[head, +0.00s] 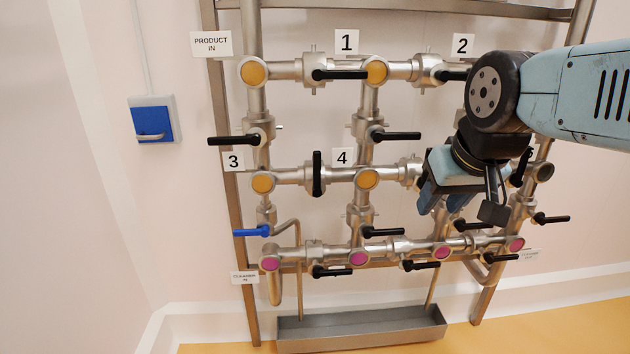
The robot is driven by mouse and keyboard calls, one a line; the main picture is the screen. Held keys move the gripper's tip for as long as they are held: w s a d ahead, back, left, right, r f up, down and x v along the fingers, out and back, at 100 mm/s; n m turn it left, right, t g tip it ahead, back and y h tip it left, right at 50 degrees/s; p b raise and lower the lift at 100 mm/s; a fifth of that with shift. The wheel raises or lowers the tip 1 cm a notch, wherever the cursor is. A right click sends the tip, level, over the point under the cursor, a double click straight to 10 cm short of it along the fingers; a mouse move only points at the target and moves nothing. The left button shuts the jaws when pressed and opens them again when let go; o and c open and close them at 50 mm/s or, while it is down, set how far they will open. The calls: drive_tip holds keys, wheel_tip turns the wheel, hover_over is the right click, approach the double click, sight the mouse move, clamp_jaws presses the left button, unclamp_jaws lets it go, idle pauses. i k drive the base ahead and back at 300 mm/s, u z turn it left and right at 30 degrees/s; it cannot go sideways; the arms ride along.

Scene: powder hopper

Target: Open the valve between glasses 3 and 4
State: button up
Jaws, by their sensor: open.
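Sight glass 3 (263,183) and sight glass 4 (367,179) are yellow discs on the middle horizontal pipe. Their number plates, plate 3 (234,161) and plate 4 (342,158), sit just above and to the left of each. Between them is a valve (308,176) with a black lever handle (317,174). The handle stands upright, across the pipe. My gripper (442,207) hangs to the right of glass 4, in front of the pipes, pointing down. It is open and apart from that handle. My wrist and arm hide part of the frame's right side.
Other black lever handles stick out nearby, such as one above glass 4 (396,136) and one below it (382,232). A blue handle (252,231) is below glass 3. Pink glasses line the bottom pipe (325,256). A steel trough (360,327) stands below. A blue wall box (153,120) is left.

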sight(316, 191)
drive_tip(key=z, duration=1.15)
drive_tip(key=k, duration=1.2)
drive_tip(key=u, duration=0.7)
drive_tip(key=i, duration=0.55)
drive_tip(key=z, duration=0.1)
